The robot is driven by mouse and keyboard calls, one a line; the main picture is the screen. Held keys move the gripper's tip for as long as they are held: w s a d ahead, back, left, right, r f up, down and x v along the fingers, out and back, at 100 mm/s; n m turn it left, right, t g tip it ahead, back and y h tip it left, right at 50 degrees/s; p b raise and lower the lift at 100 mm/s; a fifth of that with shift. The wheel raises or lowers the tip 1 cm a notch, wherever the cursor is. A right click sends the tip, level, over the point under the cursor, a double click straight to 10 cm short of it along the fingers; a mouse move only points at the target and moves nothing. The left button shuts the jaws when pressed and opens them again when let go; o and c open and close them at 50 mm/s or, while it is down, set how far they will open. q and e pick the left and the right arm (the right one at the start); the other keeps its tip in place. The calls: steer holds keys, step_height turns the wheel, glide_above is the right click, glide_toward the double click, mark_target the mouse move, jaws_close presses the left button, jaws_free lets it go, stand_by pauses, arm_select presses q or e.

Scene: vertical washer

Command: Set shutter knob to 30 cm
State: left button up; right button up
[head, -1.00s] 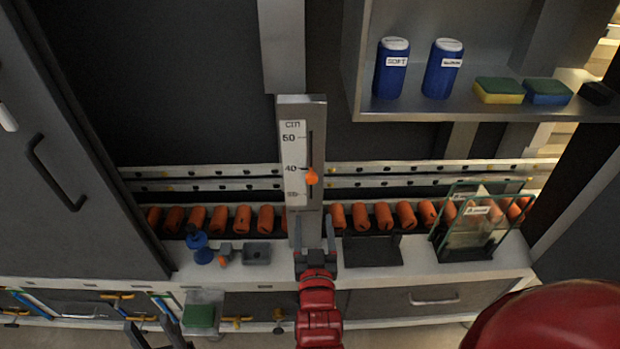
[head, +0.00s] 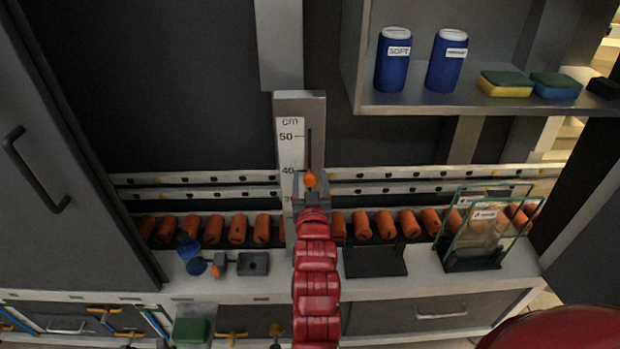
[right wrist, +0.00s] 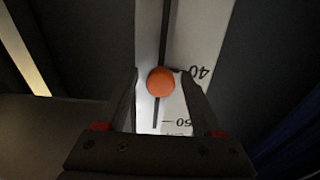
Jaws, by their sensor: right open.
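The shutter knob is a small orange ball (head: 309,180) in the vertical slot of a grey post with a white cm scale (head: 290,146). In the head view it appears near the 40 mark, slightly below it. In the right wrist view the knob (right wrist: 161,82) lies between my right gripper's open fingers, with a gap visible on each side. My right gripper (head: 311,188) is at the post, around the knob and not closed on it.
A row of orange rollers (head: 238,229) runs behind the white counter. A shelf (head: 470,103) with blue bottles and sponges is at the upper right. A glass-plate rack (head: 470,262) stands on the counter at right, and a grey cabinet (head: 70,230) at left.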

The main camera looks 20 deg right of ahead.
steer(key=shift+w, duration=0.2)
steer(key=shift+c, duration=0.3)
jaws_close()
steer(key=shift+f, duration=0.1)
stand_by(1.0)
